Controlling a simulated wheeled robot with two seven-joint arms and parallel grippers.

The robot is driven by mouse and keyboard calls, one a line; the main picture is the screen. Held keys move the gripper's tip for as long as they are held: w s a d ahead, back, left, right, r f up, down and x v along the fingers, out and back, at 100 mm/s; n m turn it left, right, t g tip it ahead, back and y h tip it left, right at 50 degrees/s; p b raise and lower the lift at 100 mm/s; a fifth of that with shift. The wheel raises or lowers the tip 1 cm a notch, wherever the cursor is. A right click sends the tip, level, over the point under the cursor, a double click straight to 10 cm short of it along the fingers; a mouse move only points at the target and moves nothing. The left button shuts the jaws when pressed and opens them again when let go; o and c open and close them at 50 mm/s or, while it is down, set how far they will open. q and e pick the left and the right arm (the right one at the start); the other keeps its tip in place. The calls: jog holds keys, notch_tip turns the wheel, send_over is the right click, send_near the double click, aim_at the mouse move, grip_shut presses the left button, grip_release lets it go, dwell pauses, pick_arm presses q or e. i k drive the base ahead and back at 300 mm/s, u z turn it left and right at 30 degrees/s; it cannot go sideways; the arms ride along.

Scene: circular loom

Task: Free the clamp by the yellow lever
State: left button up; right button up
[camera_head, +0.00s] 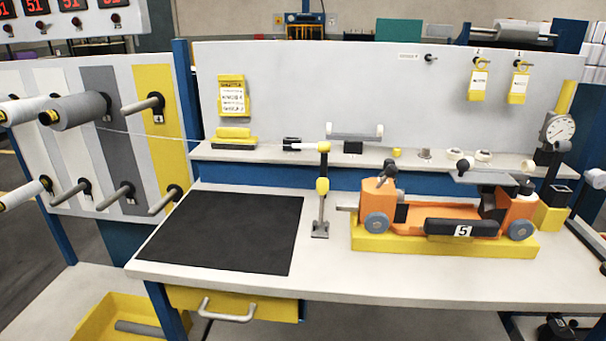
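Neither of my grippers shows in the head view. An orange shuttle-like device (441,214) marked 5 sits in a yellow cradle (445,244) on the right half of the bench.
A black mat (226,232) covers the bench's left part. A raised shelf (260,155) behind holds small parts. A dial gauge (558,129) stands at the right. A rack of rolls (76,109) is at the left. A yellow drawer (233,306) is under the bench.

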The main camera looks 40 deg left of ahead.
aim_at(322, 186)
jog(key=u, duration=0.95)
jog(key=k, duration=0.5)
jog(key=u, duration=2.35)
jog(key=i, duration=1.75)
jog(key=z, duration=2.5)
